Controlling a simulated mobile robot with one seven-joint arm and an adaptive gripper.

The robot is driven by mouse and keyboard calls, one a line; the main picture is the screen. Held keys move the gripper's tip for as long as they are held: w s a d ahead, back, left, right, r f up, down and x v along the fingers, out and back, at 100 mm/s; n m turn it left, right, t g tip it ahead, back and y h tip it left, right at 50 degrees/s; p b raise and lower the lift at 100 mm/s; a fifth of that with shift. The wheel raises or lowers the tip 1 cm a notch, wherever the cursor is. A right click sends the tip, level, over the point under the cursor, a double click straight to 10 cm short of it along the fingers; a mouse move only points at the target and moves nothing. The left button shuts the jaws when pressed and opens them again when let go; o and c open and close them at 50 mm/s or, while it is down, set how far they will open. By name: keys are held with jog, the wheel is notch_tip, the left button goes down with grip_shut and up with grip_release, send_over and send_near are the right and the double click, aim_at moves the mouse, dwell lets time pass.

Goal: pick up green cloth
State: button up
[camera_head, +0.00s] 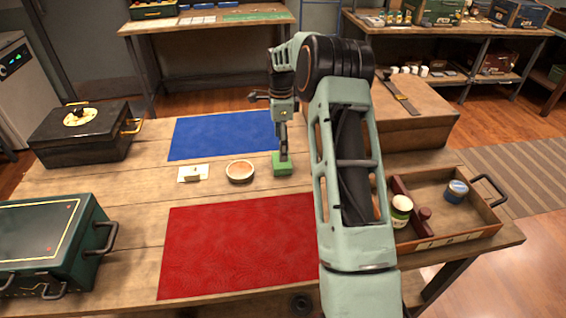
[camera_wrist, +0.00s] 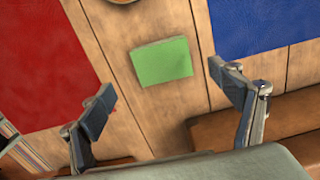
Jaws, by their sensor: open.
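The green cloth (camera_head: 283,168) is a small folded-looking rectangle on the wooden table, between the blue mat and the red mat. It also shows flat in the wrist view (camera_wrist: 162,61), beyond the fingertips. My gripper (camera_head: 282,148) hangs pointing down over the cloth in the head view and hides part of it. In the wrist view my gripper (camera_wrist: 160,95) is open and empty, with its two fingers wide apart. The cloth lies between and ahead of the fingers; the exact height gap cannot be told.
A blue mat (camera_head: 215,137) and a red mat (camera_head: 235,245) lie on the table. Left of the cloth are a round dish (camera_head: 240,171) and a white card (camera_head: 193,174). A wooden tray (camera_head: 450,225) and a box (camera_head: 425,130) stand right; two cases stand left.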

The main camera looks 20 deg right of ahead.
notch_tip(320, 180, down, 7)
jog(key=shift+w+d+r+p, duration=0.15)
jog(key=shift+r+p, duration=0.05)
jog(key=shift+p, duration=0.1)
jog(key=c, duration=1.2)
jog(key=shift+c, duration=0.2)
jog(key=shift+r, duration=0.1)
jog(key=shift+r, duration=0.45)
notch_tip(320, 180, up, 2)
jog(key=shift+r, duration=0.2)
jog(key=s+r, duration=0.2)
jog(key=s+d+r+b, duration=0.1)
jog(key=s+r, duration=0.1)
jog(key=r, duration=0.1)
jog(key=shift+s+d+r, duration=0.15)
jog(key=shift+s+r, duration=0.2)
jog(key=shift+s, duration=0.05)
jog(key=s+d+r, duration=0.2)
jog(key=s+r, duration=0.2)
jog(key=s, duration=0.4)
jog(key=shift+s+b, duration=0.4)
jog(key=shift+b, duration=0.05)
